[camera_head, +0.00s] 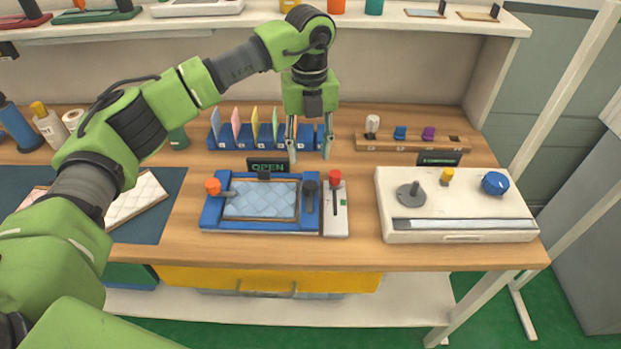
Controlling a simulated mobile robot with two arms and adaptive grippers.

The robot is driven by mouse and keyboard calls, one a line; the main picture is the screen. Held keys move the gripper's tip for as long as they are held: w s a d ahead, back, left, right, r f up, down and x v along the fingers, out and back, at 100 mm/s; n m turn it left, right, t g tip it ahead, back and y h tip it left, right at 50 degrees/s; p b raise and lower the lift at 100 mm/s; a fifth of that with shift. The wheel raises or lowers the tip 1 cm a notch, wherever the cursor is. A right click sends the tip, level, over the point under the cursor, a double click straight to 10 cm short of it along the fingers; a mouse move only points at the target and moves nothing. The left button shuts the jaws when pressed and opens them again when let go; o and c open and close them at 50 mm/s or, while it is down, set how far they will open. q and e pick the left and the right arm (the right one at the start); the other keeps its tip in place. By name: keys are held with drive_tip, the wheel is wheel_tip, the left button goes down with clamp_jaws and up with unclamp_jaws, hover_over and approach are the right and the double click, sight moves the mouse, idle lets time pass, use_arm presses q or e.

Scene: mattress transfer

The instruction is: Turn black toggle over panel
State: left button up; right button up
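A blue fixture (212,218) on the wooden bench holds a light blue quilted panel (258,202) in a thin brown frame. A black toggle (311,188) stands at the fixture's right side, beside the panel's right edge; its handle appears upright rather than across the panel. An orange-knobbed toggle (213,186) is at the left side, with its arm reaching toward the panel's edge. My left gripper (309,150) points down, fingers apart and empty, above and behind the black toggle. My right gripper is not in view.
A red-knobbed lever (335,178) on a white plate stands right of the fixture. An "OPEN" sign (268,166) and a blue rack (225,142) of coloured cards are behind. A white machine (460,208) stands right. A dark mat (150,228) lies left.

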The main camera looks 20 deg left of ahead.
sight(310, 184)
use_arm(q)
wheel_tip(310, 184, down, 10)
drive_tip(key=shift+r+p, duration=0.2)
drive_tip(key=shift+p, duration=1)
drive_tip(key=shift+f, duration=0.6)
drive_tip(key=c, duration=1.1)
